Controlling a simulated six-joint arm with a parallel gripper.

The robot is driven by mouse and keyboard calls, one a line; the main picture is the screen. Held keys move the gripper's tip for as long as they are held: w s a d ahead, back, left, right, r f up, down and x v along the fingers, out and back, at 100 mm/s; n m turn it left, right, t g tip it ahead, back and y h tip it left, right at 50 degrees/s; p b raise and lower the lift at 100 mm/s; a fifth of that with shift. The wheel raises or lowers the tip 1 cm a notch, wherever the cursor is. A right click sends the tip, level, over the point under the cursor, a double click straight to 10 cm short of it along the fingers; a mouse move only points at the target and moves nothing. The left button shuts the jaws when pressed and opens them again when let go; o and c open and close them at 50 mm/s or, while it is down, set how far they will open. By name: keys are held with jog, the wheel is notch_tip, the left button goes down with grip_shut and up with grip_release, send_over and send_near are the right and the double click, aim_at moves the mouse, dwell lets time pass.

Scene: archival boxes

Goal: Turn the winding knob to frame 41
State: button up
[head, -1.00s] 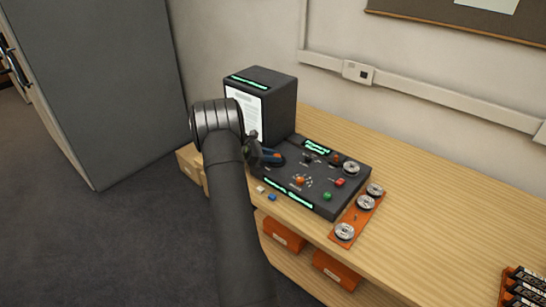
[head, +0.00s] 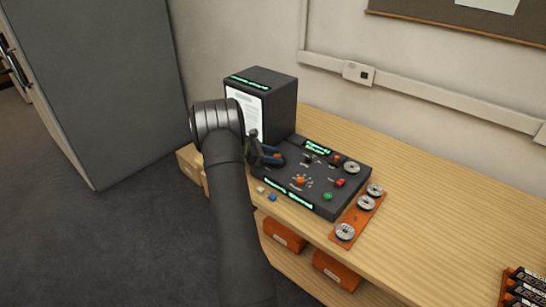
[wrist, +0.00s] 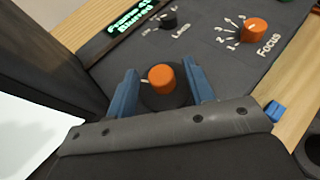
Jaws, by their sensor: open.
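The winding knob (wrist: 162,78), an orange cap on a black round base, sits at the near left of the dark control panel (head: 325,203). My gripper (wrist: 162,72) is open, its two blue fingers on either side of the knob in the wrist view, with gaps beside the cap. In the head view my gripper (head: 270,157) is low over the panel's left part, hiding this knob. The display (wrist: 130,24) has green text that seems to read "Frame 4" and a further unclear digit, with "Blurred" below.
A black lamp knob (wrist: 168,20) and an orange focus knob (wrist: 254,30) are on the panel. A tall dark box (head: 275,105) stands close behind my gripper. An orange plate (head: 350,220) with metal reels lies right of the panel.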

notch_tip(320, 180, up, 3)
jog(key=shift+r, duration=0.1)
jog(key=s+d+r, duration=0.7)
jog(key=d, duration=0.2)
jog(key=shift+d+r, duration=0.15)
jog(key=w+a+f, duration=0.2)
jog(key=a, duration=0.1)
jog(key=w+a+f, duration=0.2)
jog(key=a, duration=0.1)
jog(key=w+a+f, duration=0.2)
jog(key=a+f, duration=0.1)
jog(key=shift+w, duration=0.4)
notch_tip(320, 180, down, 2)
jog(key=shift+w+a+f, duration=0.1)
jog(key=shift+a+f, duration=0.05)
jog(key=shift+f, duration=0.9)
